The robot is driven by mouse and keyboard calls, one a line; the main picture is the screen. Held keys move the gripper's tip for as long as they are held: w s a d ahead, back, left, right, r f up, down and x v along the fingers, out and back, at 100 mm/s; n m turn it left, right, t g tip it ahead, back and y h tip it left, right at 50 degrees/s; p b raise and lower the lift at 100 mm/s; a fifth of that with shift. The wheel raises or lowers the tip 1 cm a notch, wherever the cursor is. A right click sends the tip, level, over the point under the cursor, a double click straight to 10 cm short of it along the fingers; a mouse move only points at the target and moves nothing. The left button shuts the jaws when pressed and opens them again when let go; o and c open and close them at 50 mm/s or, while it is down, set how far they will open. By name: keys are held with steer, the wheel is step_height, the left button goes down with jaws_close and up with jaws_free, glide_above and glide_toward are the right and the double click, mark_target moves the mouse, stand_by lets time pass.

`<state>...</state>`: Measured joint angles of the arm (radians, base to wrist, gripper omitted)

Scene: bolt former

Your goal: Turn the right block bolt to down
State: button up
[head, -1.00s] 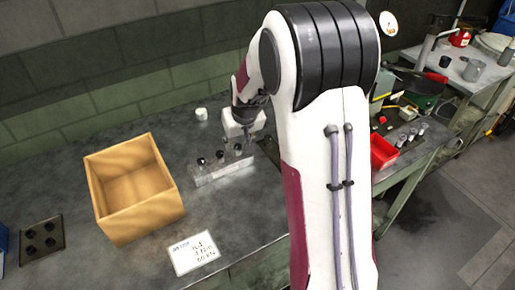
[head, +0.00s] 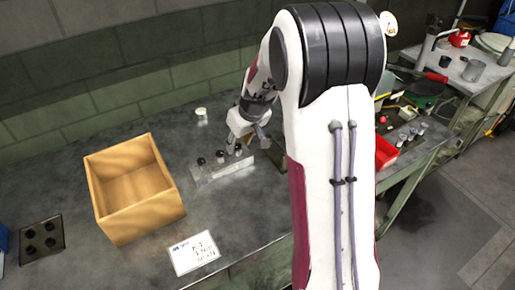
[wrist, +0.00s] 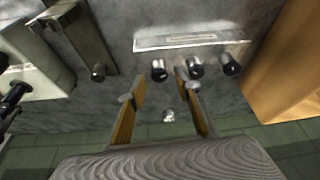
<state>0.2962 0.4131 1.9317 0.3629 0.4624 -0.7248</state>
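A pale grey block (head: 222,172) stands on the bench with three black-headed bolts in a row along it. Its right bolt (head: 238,150) is at the end nearest my gripper (head: 236,137). In the wrist view the order is reversed: the right bolt (wrist: 159,70) is leftmost, the middle bolt (wrist: 194,68) is beside it, and the left bolt (wrist: 230,64) is nearest the wooden box. My gripper (wrist: 158,92) is open, its fingers spread to either side of the right bolt's line. I cannot tell whether they touch it. The right-hand finger's tip is close to the middle bolt.
A wooden box (head: 101,204) stands left of the block, with a written card (head: 194,252) in front. A small white cup (head: 201,114) is behind. A dark holed plate (head: 41,239) lies far left. A metal fixture (wrist: 84,36) sits beside the block.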

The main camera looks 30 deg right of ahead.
steer(key=shift+d+n+y, duration=0.15)
steer(key=shift+n+y, duration=0.35)
steer(key=shift+n, duration=0.9)
steer(key=shift+w+n+g+y, duration=0.1)
steer(key=shift+n+g+y, duration=0.25)
steer(key=shift+n, duration=0.65)
steer(key=shift+d+n+y, duration=0.15)
steer(key=shift+n+y, duration=0.2)
steer(key=shift+n, duration=0.55)
steer(key=v, duration=0.8)
steer(key=s+a+m+g+h, duration=0.1)
steer(key=s+a+m+g, duration=0.1)
steer(key=s+m, duration=0.5)
steer(key=shift+s+a+f, duration=0.3)
steer(key=shift+s+f, duration=0.05)
steer(key=shift+s, duration=0.4)
steer(key=shift+m, duration=0.4)
